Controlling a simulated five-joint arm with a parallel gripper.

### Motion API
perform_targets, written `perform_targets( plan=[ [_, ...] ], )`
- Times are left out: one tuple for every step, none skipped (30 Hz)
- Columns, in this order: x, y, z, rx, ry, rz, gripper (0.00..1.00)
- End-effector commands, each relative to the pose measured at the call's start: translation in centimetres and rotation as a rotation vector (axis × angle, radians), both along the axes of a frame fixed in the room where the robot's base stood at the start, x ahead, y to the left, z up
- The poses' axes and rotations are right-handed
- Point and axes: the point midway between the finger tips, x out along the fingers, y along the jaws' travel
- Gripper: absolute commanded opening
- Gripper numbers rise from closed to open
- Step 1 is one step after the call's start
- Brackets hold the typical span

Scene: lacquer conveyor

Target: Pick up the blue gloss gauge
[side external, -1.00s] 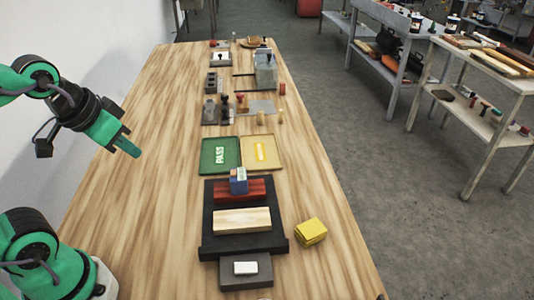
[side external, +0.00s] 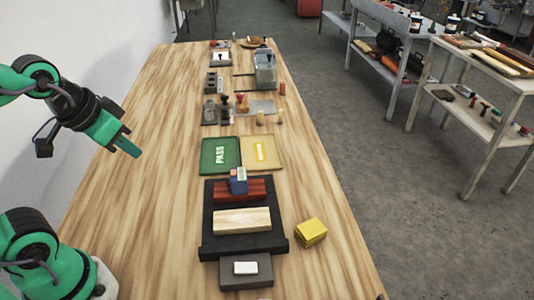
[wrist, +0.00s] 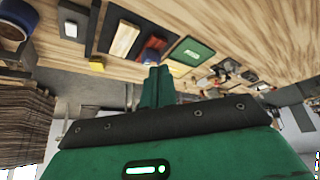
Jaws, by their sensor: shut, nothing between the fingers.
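The blue gloss gauge (side external: 238,185) is a small blue block with a pale top. It stands on a dark red block (side external: 258,188) at the far end of the black conveyor bed. In the wrist view a small blue shape (wrist: 151,54) that looks like the gauge shows just above my fingertips, partly hidden by them. My gripper (side external: 131,149) is shut and empty. It hangs above the left part of the table, well to the left of the gauge and apart from it. In the wrist view my gripper (wrist: 159,70) shows its green fingers together.
A pale wood block (side external: 242,221) lies on the black bed (side external: 212,243). A grey pad with a white block (side external: 246,268) is in front. A yellow block (side external: 310,231) sits to the right. Green PASS (side external: 212,142) and yellow (side external: 276,141) trays lie beyond. The table's left side is clear.

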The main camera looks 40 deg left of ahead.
Motion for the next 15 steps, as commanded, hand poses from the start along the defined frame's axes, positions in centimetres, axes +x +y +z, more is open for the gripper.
perform_targets(
  plan=[
    [0.00,0.00,0.00,0.000,0.000,0.000,0.00],
    [0.00,0.00,0.00,0.000,0.000,0.000,0.00],
    [0.00,0.00,0.00,0.000,0.000,0.000,0.00],
    [0.00,0.00,0.00,0.000,0.000,0.000,0.00],
    [0.00,0.00,0.00,0.000,0.000,0.000,0.00],
    [0.00,0.00,0.00,0.000,0.000,0.000,0.08],
    [0.00,0.00,0.00,0.000,0.000,0.000,0.14],
    [0.00,0.00,0.00,0.000,0.000,0.000,0.20],
    [0.00,0.00,0.00,0.000,0.000,0.000,0.28],
    [0.00,0.00,0.00,0.000,0.000,0.000,0.33],
    [0.00,0.00,0.00,0.000,0.000,0.000,0.39],
    [0.00,0.00,0.00,0.000,0.000,0.000,0.47],
    [0.00,0.00,0.00,0.000,0.000,0.000,0.53],
    [0.00,0.00,0.00,0.000,0.000,0.000,0.59],
    [0.00,0.00,0.00,0.000,0.000,0.000,0.67]
  ],
)
